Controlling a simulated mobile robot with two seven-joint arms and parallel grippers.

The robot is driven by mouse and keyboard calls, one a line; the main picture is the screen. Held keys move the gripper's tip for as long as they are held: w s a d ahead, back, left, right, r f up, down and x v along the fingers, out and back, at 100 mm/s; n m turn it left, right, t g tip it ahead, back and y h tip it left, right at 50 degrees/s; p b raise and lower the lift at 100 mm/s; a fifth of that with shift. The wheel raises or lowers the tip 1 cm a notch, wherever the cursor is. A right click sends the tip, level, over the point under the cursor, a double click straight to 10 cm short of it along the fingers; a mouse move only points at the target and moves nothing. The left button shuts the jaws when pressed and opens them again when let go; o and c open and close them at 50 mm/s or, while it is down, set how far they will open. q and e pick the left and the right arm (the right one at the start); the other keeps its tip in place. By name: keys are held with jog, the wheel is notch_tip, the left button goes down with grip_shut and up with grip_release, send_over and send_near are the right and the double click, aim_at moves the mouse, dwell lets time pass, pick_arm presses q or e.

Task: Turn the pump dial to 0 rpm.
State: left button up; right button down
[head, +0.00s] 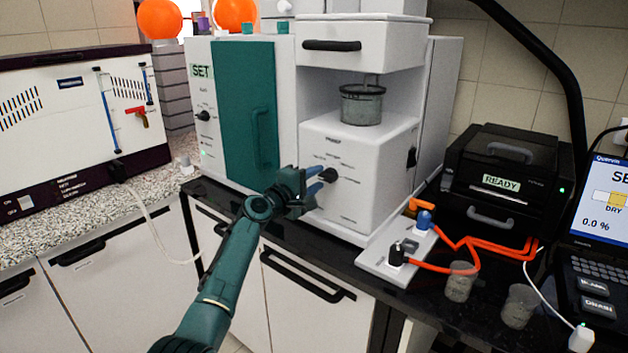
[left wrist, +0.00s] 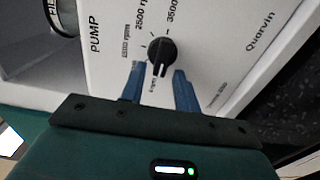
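The pump dial (head: 328,175) is a black knob on the white front panel under the word PUMP. It also shows in the left wrist view (left wrist: 161,50), ringed by printed rpm labels; 2500 and 3500 are readable, others are blurred. The knob's bar points toward the lower label side in that view, but its exact setting is unclear. My left gripper (head: 318,181) is at the panel, its blue fingers (left wrist: 158,72) apart on either side of the knob's near edge. I see gaps and cannot confirm contact. My right gripper is out of view.
A metal sieve cup (head: 361,104) sits above the panel. A teal door (head: 246,105) is to the left. At right are a white strip with plugs (head: 398,256), orange cables, a black READY box (head: 505,175) and two cups (head: 460,281).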

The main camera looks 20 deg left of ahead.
pick_arm(q)
jog(key=shift+o, duration=0.2)
jog(key=v, duration=1.3)
jog(key=shift+s, duration=0.1)
jog(key=s+d+f+m+g+y, duration=0.1)
jog(key=s+d+f+m+g, duration=0.15)
jog(key=s+f, duration=0.45)
jog(key=s+d+f+m+g+y, duration=0.1)
jog(key=s+d+f+m, duration=0.25)
jog(key=f, duration=0.75)
jog(key=s+d+f+m+g, duration=0.1)
jog(key=s+d+f+m, duration=0.1)
jog(key=s, duration=0.5)
jog(key=s+d+f+m+g, duration=0.1)
jog(key=s+d+f+m, duration=0.1)
jog(key=s+f+m, duration=0.3)
jog(key=s+d+f+m+g+y, duration=0.1)
jog(key=s+d+f+m, duration=0.2)
jog(key=s, duration=0.6)
jog(key=shift+f+m, duration=0.45)
jog(key=shift+m, duration=0.05)
jog(key=shift+d, duration=0.15)
